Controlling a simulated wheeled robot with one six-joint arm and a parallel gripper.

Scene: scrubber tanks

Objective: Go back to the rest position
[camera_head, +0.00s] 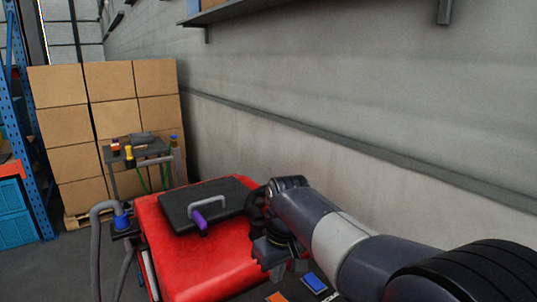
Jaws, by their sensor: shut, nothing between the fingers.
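My arm reaches in from the lower right of the head camera view. My gripper (282,268) is beside the right side of a red scrubber machine (205,260). It is shut, and nothing shows between the fingers. The fingertips are small and dark here, partly hidden by the wrist. On top of the machine lies a dark lid (228,190) with a grey handle and a purple part (198,219). I cannot tell whether the gripper touches the machine.
A grey hose with a blue fitting (122,219) stands left of the machine. A small stand with bottles (140,155) is behind it. Stacked boxes (110,110) and a blue rack stand at the back left. A grey wall (330,90) runs along the right.

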